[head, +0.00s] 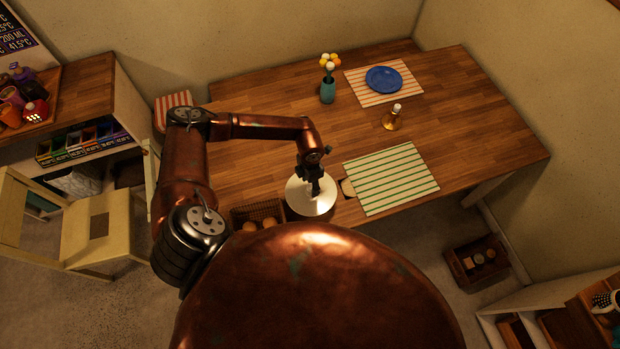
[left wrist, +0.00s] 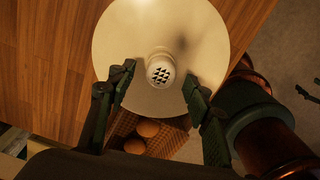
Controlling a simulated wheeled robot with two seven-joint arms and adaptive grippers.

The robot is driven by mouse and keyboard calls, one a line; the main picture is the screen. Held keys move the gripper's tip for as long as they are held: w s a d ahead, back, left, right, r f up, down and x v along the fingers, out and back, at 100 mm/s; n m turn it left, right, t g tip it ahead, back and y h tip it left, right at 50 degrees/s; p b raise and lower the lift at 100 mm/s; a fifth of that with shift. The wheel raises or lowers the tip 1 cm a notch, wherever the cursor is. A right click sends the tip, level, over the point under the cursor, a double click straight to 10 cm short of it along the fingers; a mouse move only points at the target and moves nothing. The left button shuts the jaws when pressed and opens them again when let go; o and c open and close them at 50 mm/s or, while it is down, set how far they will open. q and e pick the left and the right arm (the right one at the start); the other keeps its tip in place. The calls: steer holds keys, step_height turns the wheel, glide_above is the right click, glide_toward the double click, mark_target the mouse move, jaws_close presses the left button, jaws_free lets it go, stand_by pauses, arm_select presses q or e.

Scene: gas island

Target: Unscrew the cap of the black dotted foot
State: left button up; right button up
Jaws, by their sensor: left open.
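A pale round disc (head: 300,192), smooth and slightly domed, is at the near edge of the wooden table. My left gripper (head: 315,190) points down over the disc. In the left wrist view the open fingers (left wrist: 159,76) stand on either side of the cap, apart from it. I cannot tell how high the fingertips are above the disc. My right gripper is not in view.
A wicker basket (head: 240,216) with round brown things is beside the disc. A green-striped mat (head: 392,178) lies to the right. A brass bottle (head: 391,122), a flower vase (head: 328,91) and a blue plate (head: 384,79) stand further back. A yellow chair (head: 95,225) stands left.

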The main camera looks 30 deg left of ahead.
arm_select(q)
steer(key=shift+f, duration=0.5)
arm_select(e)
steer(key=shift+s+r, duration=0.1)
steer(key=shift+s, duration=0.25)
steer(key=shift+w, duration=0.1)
arm_select(q)
steer(key=c, duration=0.3)
jaws_close()
steer(key=n+p, duration=0.1)
steer(key=n, duration=0.1)
steer(key=shift+r+n, duration=0.1)
steer(key=shift+n, duration=0.9)
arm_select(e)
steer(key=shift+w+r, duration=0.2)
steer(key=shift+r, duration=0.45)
